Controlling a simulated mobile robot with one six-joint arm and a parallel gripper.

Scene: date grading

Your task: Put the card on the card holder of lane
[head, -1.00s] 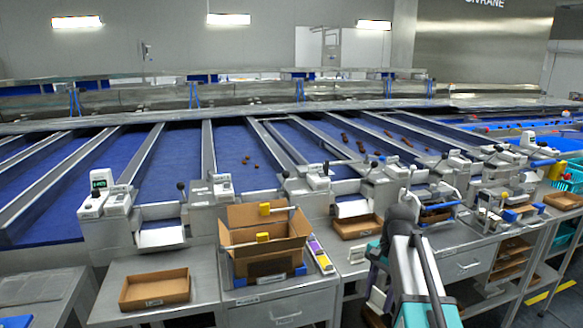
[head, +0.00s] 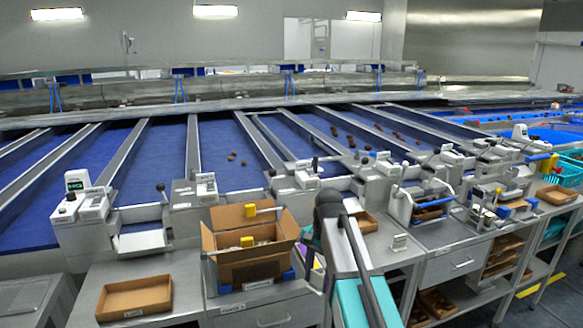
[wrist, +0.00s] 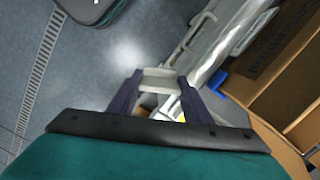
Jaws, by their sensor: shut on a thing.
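My gripper (wrist: 158,92) shows in the wrist view with its two dark fingers shut on a small pale flat piece (wrist: 160,79), which seems to be the card. Its face and any marking cannot be read. In the head view my arm reaches up from the bottom, right of the open cardboard box, and hides the gripper and the piece.
The open cardboard box (head: 250,265) holds a yellow-handled thing. A shallow brown tray (head: 134,296) lies to its left. Weighing units (head: 90,205) line the blue lanes (head: 165,160). The wrist view shows grey floor (wrist: 90,75) and cardboard at right (wrist: 265,60).

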